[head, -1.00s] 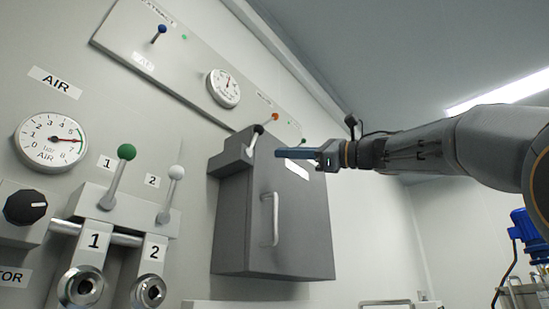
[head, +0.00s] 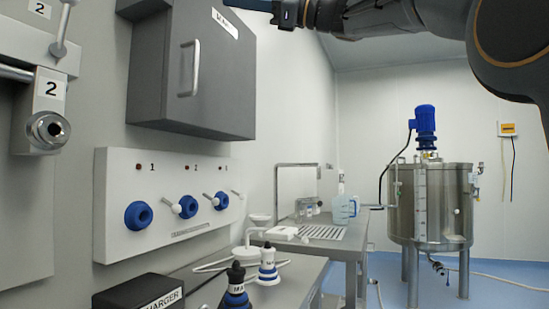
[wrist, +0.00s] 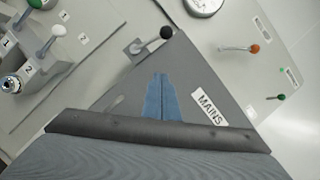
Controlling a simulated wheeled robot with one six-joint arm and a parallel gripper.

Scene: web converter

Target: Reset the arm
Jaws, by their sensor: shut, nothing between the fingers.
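My gripper (wrist: 160,98) shows in the wrist view with its blue fingers together and nothing between them. It is in front of the grey MAINS cabinet (wrist: 228,94); I cannot tell the gap between them. In the head view only the rear of the blue fingers and my arm show along the top edge, above and right of the cabinet (head: 150,75). The fingertips are out of that frame. A black-knobbed lever (wrist: 166,33) stands on the cabinet, beyond the fingertips in the wrist view.
Left of the cabinet are levers and a port labelled 2 (head: 48,130). Below it is a white panel (head: 115,225) with blue sockets. Bottles (head: 268,265) stand on a bench. A steel tank (head: 440,210) stands at right. Orange (wrist: 254,48) and green knobs (wrist: 281,97) are right of the lever.

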